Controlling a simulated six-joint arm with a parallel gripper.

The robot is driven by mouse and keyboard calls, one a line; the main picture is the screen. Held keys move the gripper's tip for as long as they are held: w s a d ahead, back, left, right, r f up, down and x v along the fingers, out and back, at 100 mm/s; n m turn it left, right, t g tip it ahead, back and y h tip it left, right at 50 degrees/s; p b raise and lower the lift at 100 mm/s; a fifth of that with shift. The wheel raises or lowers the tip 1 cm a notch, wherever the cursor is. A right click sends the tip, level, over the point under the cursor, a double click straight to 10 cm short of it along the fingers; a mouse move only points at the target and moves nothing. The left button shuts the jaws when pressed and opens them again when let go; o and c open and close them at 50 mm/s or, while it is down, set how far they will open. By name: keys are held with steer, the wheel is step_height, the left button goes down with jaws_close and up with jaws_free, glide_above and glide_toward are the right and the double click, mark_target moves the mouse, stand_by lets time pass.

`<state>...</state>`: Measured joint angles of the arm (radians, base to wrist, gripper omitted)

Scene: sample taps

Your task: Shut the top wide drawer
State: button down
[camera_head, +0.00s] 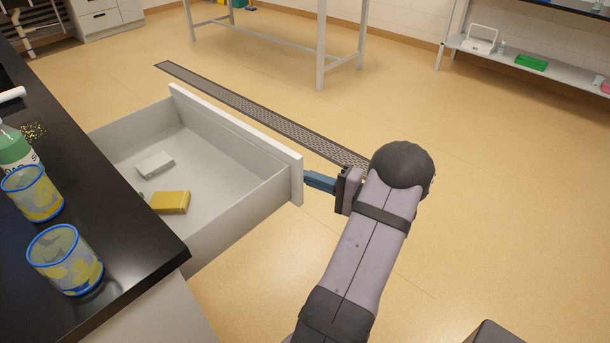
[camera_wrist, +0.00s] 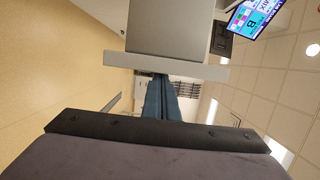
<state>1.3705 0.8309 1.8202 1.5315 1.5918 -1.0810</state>
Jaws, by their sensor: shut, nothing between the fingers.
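The wide drawer (camera_head: 235,127) is white and stands pulled out from under the black counter. Inside it lie a yellow box (camera_head: 171,202) and a small white box (camera_head: 155,164). My gripper (camera_head: 308,180) is shut and empty, with its blue fingers at the outer face of the drawer front, near its right end. In the wrist view the drawer front (camera_wrist: 165,66) crosses the upper middle, and my gripper's fingers (camera_wrist: 161,82) reach to its edge. I cannot tell whether the fingertips touch it. The drawer's handle is not visible.
On the black counter (camera_head: 135,245) stand two blue-rimmed cups (camera_head: 66,260) and a green-and-white bottle (camera_head: 14,148) near the edge. A floor drain grate (camera_head: 260,115) runs behind the drawer. A white table frame (camera_head: 321,45) stands farther back.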

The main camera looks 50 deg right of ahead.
steer(key=a, duration=1.4)
steer(key=shift+a, duration=0.1)
steer(key=a+p, duration=0.1)
steer(key=a, duration=0.1)
steer(key=a+p, duration=0.4)
steer(key=shift+a+r, duration=0.1)
steer(key=shift+r, duration=0.25)
steer(key=shift+a+f+p, duration=0.1)
steer(key=shift+a+p, duration=0.45)
steer(key=shift+p, duration=0.45)
steer(key=shift+a+f+p, duration=0.25)
steer(key=shift+a+p, duration=0.15)
steer(key=shift+p, duration=0.1)
steer(key=shift+d, duration=0.5)
steer(key=d, duration=0.3)
steer(key=shift+s+d, duration=0.15)
steer(key=shift+d, duration=0.1)
steer(key=b, duration=0.2)
glide_toward(236, 224)
steer(key=shift+s+d+f, duration=0.1)
steer(key=shift+s+d, duration=0.1)
steer(key=shift+d, duration=0.6)
steer(key=shift+s+d, duration=0.15)
steer(key=shift+d, duration=0.6)
